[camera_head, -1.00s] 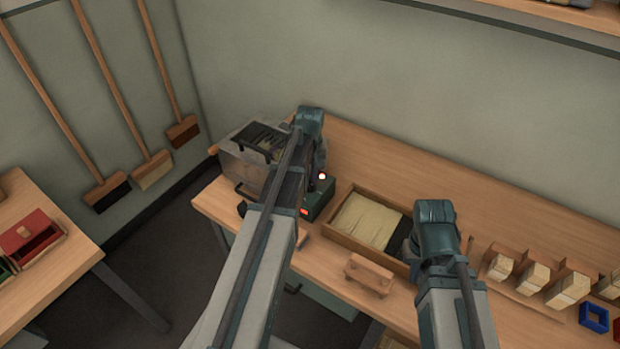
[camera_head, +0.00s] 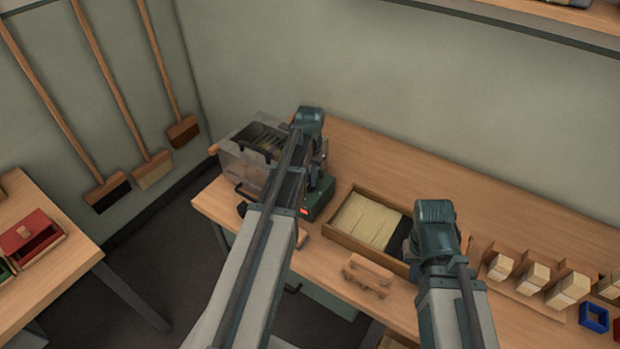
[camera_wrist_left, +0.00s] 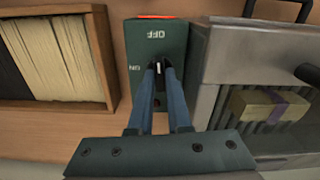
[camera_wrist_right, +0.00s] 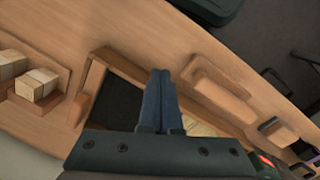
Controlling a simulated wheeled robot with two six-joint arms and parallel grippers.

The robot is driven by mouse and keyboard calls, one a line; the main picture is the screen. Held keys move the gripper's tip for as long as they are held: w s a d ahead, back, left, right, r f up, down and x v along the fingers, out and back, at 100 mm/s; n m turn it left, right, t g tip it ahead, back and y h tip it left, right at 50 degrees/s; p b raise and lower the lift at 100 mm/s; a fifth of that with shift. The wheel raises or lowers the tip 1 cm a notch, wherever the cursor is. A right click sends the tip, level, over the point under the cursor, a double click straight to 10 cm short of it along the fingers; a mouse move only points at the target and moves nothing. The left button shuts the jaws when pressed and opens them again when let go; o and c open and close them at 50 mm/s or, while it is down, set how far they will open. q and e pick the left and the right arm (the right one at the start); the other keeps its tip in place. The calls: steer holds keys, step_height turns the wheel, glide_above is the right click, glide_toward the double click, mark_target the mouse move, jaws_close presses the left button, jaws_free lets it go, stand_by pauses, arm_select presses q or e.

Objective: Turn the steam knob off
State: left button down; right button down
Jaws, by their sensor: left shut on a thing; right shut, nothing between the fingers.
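A dark green control box (camera_head: 321,197) stands on the bench beside the metal steamer (camera_head: 240,167). In the left wrist view the box (camera_wrist_left: 172,40) has OFF lettered at its top and ON at its left. A small dark knob with a white mark (camera_wrist_left: 157,68) sits on its face; the mark points roughly toward OFF. My left gripper (camera_wrist_left: 159,72) is shut on the knob, whose sides the fingers cover. In the head view my left arm hides the knob. My right gripper (camera_wrist_right: 160,76) is shut and empty above the bristle tray.
The wooden tray (camera_head: 345,238) holds pale and black bristles. A wooden block (camera_head: 368,274) lies in front of it. Several brush blocks (camera_head: 535,278) and a blue frame (camera_head: 594,317) are at the right. A yellow bundle (camera_wrist_left: 268,105) lies in the steamer.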

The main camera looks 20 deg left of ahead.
arm_select(q)
steer(key=shift+m, duration=0.6)
steer(key=shift+s, duration=0.1)
steer(key=c, duration=0.9)
jaws_free()
steer(key=shift+o, duration=0.2)
steer(key=shift+r, duration=0.1)
step_height(320, 180, up, 14)
steer(key=p, duration=1.3)
steer(key=shift+f+p, duration=0.2)
steer(key=shift+p, duration=0.2)
